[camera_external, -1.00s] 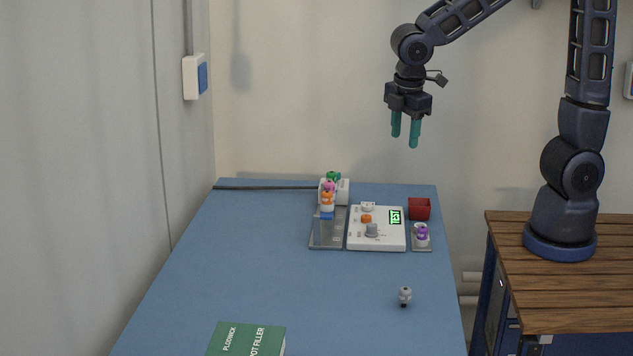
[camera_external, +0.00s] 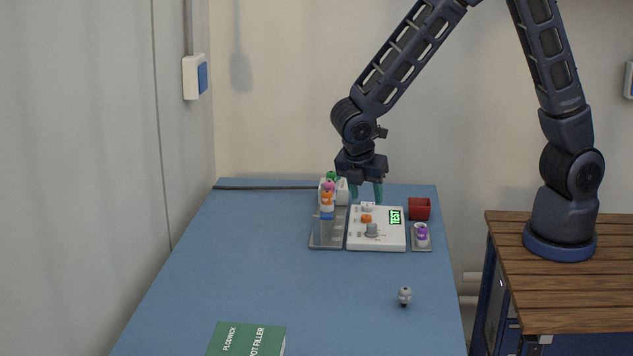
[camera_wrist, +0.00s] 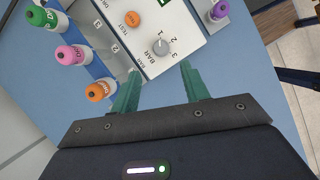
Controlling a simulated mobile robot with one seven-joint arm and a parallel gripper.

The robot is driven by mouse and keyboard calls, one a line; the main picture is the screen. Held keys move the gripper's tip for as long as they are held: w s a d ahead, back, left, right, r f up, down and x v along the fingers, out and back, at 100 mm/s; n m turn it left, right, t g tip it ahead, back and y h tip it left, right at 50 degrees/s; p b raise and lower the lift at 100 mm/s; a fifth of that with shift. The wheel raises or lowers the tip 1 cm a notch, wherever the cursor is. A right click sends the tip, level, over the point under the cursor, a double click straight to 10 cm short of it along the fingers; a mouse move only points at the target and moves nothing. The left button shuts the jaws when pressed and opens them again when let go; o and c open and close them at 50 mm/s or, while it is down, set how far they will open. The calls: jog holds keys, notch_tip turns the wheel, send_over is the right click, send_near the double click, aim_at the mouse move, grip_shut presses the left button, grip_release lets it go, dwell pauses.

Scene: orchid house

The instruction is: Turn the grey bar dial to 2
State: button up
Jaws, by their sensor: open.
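The grey bar dial (camera_external: 372,230) is on the front of a white control panel (camera_external: 395,244) on the blue table. In the wrist view the grey dial (camera_wrist: 161,47) is beside the word BAR, with 1, 2 and 3 printed around it. It seems to be turned toward 1, but its mark is too small to be sure.
A small grey-white object (camera_external: 405,294) and green book (camera_external: 247,338) are nearer the front.

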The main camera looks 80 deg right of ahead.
aim_at(371, 223)
jog(key=x, duration=1)
jog(key=c, duration=1)
jog(key=shift+m, duration=0.4)
jog(key=m, duration=0.2)
jog(key=m+g+y, duration=0.1)
jog(key=m, duration=0.1)
jog(key=shift+w+d+m+g, duration=0.1)
jog(key=shift+w+m+g, duration=0.1)
jog(key=shift+m+g, duration=0.15)
jog(key=m+y, duration=0.1)
jog(key=m, duration=0.2)
jog(key=m+g+y, duration=0.1)
jog(key=m, duration=0.2)
jog(key=shift+d+y, duration=0.15)
jog(key=shift+y, duration=0.15)
jog(key=shift+m, duration=0.35)
